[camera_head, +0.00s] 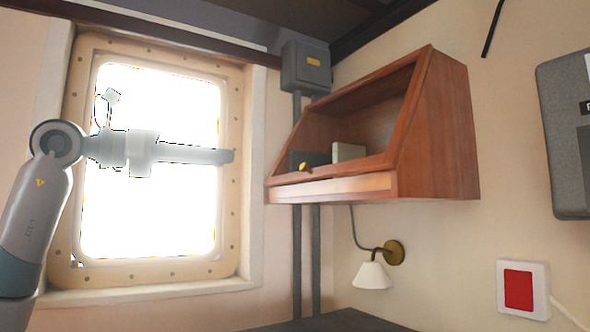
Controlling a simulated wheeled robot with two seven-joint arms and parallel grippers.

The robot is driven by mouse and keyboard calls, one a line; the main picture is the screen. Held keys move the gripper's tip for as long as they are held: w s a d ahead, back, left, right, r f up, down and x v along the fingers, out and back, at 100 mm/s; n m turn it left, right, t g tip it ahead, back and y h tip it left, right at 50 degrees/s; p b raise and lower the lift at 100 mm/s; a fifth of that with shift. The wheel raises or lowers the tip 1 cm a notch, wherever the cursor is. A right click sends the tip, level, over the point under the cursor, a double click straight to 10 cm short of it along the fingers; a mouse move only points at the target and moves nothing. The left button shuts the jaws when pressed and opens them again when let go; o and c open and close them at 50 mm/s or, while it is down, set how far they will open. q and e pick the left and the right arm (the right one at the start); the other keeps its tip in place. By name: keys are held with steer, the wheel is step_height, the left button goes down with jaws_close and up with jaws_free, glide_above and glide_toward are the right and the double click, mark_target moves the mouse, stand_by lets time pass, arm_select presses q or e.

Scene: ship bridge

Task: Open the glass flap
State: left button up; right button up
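A wooden wall cabinet (440,130) with a slanted front hangs right of the window. I take the glass flap to be its slanted front, but the clear pane itself is hard to make out. A small brass knob (305,168) shows at the lower left of that front. My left gripper (229,156) points right in front of the bright window, left of the cabinet and apart from it. Its fingers are seen edge-on and washed out, so I cannot tell whether they are open. My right gripper is not in view.
A dark box and a pale box (348,152) stand inside the cabinet. Below are a wall lamp (372,275) and a dark surface (335,322). Grey conduits (297,250) run down the corner from a grey junction box (306,68). A red-fronted wall box (519,290) is at right.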

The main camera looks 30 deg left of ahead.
mark_target(302, 166)
arm_select(q)
steer(key=p+x, duration=0.6)
steer(key=x, duration=1)
steer(key=shift+w+d+r, duration=0.1)
steer(key=shift+w+d, duration=0.3)
steer(key=shift+w, duration=0.2)
jaws_close()
